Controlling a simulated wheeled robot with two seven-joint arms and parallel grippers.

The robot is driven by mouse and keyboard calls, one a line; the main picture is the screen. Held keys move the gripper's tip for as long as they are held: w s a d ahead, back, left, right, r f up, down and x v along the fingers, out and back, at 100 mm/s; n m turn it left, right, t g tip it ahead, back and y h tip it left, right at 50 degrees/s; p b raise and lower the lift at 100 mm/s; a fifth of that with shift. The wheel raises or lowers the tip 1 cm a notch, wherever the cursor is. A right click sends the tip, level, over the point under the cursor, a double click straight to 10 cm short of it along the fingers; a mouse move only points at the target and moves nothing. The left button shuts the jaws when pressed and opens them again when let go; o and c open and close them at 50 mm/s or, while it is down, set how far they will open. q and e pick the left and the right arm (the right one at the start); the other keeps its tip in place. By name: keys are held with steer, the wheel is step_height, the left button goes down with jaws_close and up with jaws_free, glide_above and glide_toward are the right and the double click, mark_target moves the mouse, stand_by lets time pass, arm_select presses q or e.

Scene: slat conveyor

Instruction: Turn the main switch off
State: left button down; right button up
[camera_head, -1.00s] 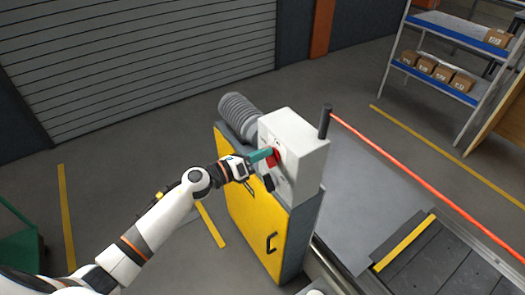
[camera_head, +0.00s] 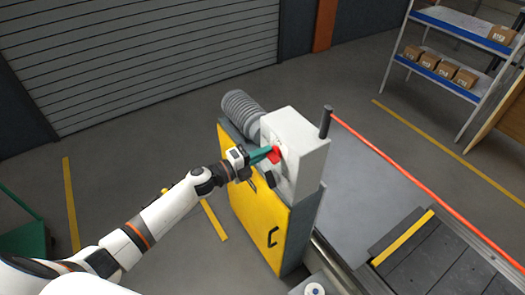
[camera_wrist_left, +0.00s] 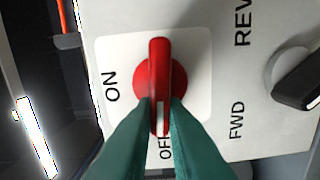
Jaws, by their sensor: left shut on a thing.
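The main switch is a red knob (camera_head: 275,154) on the pale grey control box (camera_head: 308,150). In the left wrist view the red knob (camera_wrist_left: 158,75) sits on a white plate between printed ON and OFF labels. Its bar lies upright in that picture, and its white mark points down at the OFF label, which the fingers partly hide. My left gripper (camera_head: 263,155) has its teal fingers shut on the lower end of the bar, one on each side (camera_wrist_left: 160,118). My right gripper is not in view.
A black FWD/REV knob (camera_wrist_left: 298,80) sits beside the switch. The box stands on a yellow-doored cabinet (camera_head: 258,210). A dark post (camera_head: 326,122) and a red rail (camera_head: 430,188) stand right of it, with the slat conveyor (camera_head: 440,260) at lower right.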

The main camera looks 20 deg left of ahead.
arm_select(q)
steer(key=shift+f+n, duration=0.15)
steer(key=shift+n, duration=0.45)
steer(key=c, duration=1.5)
jaws_free()
steer(key=shift+o, duration=0.2)
steer(key=b+v, duration=0.3)
steer(key=v, duration=0.9)
steer(key=shift+a, duration=0.1)
